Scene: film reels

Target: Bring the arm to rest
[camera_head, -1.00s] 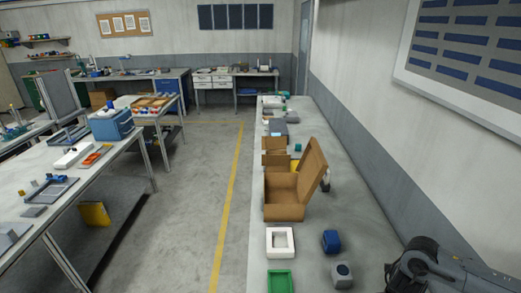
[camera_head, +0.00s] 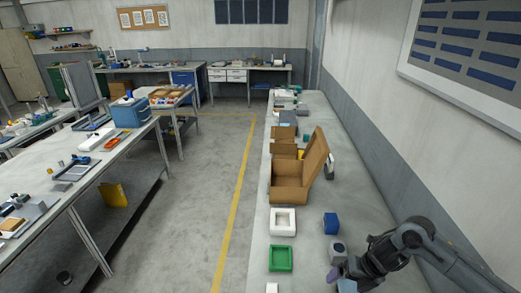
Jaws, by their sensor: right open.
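My right arm comes in from the right edge and bends down over the long grey bench (camera_head: 350,205). Its dark gripper (camera_head: 350,268) is low over the near right part of the bench, with open jaws. A small purple thing (camera_head: 334,273) and a blue thing (camera_head: 346,285) show beside its fingers; I cannot tell whether they touch it. A grey block with a round top (camera_head: 337,250) stands just behind the gripper. My left gripper is not in view.
On the bench stand a green tray (camera_head: 281,259), a white square frame (camera_head: 283,222), a blue block (camera_head: 331,223) and an open cardboard box (camera_head: 290,190). A wall runs along the right. The aisle floor (camera_head: 205,200) on the left is clear.

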